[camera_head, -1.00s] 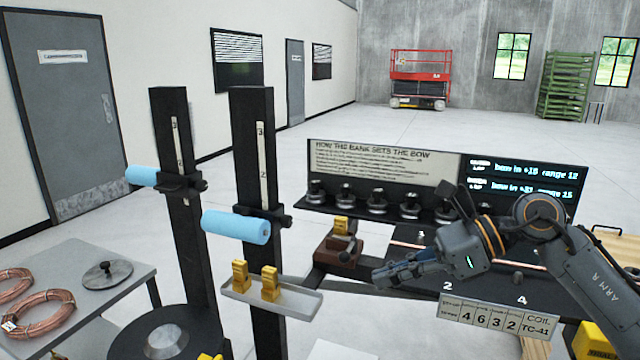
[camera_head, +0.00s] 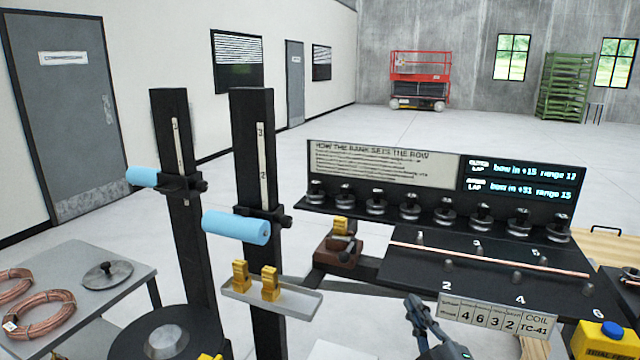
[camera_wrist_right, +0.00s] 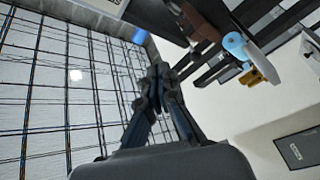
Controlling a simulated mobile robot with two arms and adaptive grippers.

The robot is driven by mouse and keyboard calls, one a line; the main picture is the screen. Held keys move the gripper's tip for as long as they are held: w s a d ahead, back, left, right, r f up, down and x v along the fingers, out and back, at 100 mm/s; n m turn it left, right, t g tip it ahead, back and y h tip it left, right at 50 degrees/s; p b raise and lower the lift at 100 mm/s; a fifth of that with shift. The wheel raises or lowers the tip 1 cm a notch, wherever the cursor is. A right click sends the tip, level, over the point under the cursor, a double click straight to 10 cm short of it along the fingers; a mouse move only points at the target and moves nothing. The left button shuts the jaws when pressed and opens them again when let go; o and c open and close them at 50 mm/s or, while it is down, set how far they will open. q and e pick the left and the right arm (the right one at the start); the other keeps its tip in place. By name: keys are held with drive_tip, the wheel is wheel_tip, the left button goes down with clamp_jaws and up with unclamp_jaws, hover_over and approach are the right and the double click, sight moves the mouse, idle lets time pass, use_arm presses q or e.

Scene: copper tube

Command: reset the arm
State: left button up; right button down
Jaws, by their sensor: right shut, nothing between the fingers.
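My right gripper (camera_head: 418,308) shows at the lower middle of the head view, in front of the dark bench. Its fingers point up and are closed with nothing between them. In the right wrist view the closed fingertips (camera_wrist_right: 157,75) are raised toward the ceiling, clear of any object. The rest of my right arm is mostly below the head view. My left gripper is not in view. A straight copper tube (camera_head: 490,260) lies across the dark bench (camera_head: 420,277), behind and to the right of the gripper and apart from it.
Two dark posts carry blue rollers (camera_head: 236,227). A grey tray (camera_head: 285,303) holds yellow blocks. A row of knobs (camera_head: 410,208) stands behind the tube. Copper coils (camera_head: 40,315) lie on the left table (camera_head: 110,300). A yellow box (camera_head: 603,342) is at lower right.

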drive_tip(key=s+d+f+m+g+h, duration=0.2)
drive_tip(key=s+f+m+g, duration=0.25)
drive_tip(key=f, duration=0.45)
drive_tip(key=s+d+f+m+g+h, duration=0.2)
drive_tip(key=s+f+m+g, duration=0.1)
drive_tip(key=s+f, duration=0.4)
drive_tip(key=s+f+m+g+y, duration=0.1)
drive_tip(key=s+f+m+g, duration=0.1)
drive_tip(key=s+f+g, duration=0.5)
drive_tip(key=s+f+m+g, duration=0.2)
drive_tip(key=s+f, duration=0.2)
drive_tip(key=s, duration=0.7)
wheel_tip(320, 180, down, 24)
drive_tip(key=s+d+f+n+g, duration=0.1)
drive_tip(key=s+d+f+g, duration=0.1)
drive_tip(key=s+f, duration=1.5)
drive_tip(key=shift+s+d+f, duration=0.35)
drive_tip(key=shift+s+f, duration=0.05)
drive_tip(key=shift+f, duration=0.45)
